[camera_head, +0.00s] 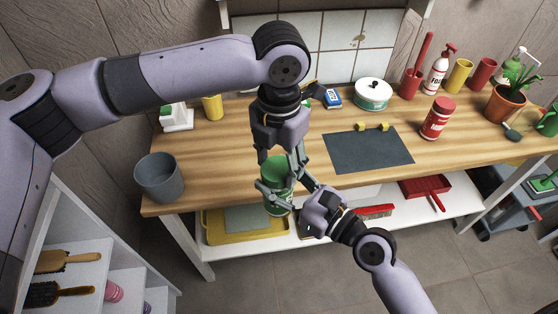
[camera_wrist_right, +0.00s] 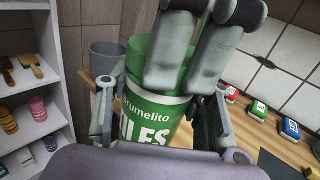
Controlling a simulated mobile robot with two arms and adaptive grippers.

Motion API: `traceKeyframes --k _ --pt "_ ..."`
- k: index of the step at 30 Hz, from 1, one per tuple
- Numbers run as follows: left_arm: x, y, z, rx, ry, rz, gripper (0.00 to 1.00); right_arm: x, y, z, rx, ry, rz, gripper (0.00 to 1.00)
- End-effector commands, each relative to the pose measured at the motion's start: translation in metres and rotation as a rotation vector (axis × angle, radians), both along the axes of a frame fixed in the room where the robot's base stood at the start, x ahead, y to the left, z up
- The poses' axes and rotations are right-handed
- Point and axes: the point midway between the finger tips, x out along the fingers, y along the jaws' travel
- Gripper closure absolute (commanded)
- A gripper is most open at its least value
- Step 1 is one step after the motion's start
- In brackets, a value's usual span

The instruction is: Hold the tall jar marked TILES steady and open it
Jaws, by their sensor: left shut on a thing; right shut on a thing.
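The tall jar marked TILES (camera_head: 276,208) is green with a white band and appears upright by the worktop's front edge. Its lettering shows in the right wrist view (camera_wrist_right: 152,112). My right gripper (camera_head: 278,193) is shut around the jar's body, one finger on each side. My left gripper (camera_head: 282,160) comes down from above and is shut on the jar's green top (camera_head: 274,167). Its fingers cover much of the top in the right wrist view, so I cannot tell whether there is a gap under the lid.
A grey bin (camera_head: 159,178) stands at the worktop's left end. A dark mat (camera_head: 368,150) lies to the right, with a red jar (camera_head: 438,118) beyond it. A yellow tray (camera_head: 216,232) is on the shelf below.

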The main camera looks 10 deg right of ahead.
Motion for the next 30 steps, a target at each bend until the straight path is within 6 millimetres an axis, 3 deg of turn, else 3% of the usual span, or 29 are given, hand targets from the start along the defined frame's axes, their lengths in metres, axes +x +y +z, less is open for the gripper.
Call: traceKeyframes --k 5,6,14,23,30 --pt "-0.006 -0.005 -0.001 -0.01 0.012 -0.013 0.83 0.0 0.001 0.002 0.003 -0.004 0.002 1.0" --pt "-0.006 -0.005 -0.001 -0.011 0.012 -0.013 0.47 0.0 0.001 0.002 0.004 -0.005 0.002 1.0" --pt "-0.005 -0.004 -0.001 -0.008 0.009 -0.01 0.3 0.0 0.001 0.002 0.003 -0.004 0.002 1.0" --pt "-0.003 -0.003 0.0 -0.006 0.005 -0.007 0.3 0.0 0.001 0.001 0.002 -0.002 0.001 1.0" --pt "-0.003 -0.003 0.023 -0.006 0.005 -0.006 0.3 0.0 0.001 0.001 0.002 -0.002 0.001 1.0"
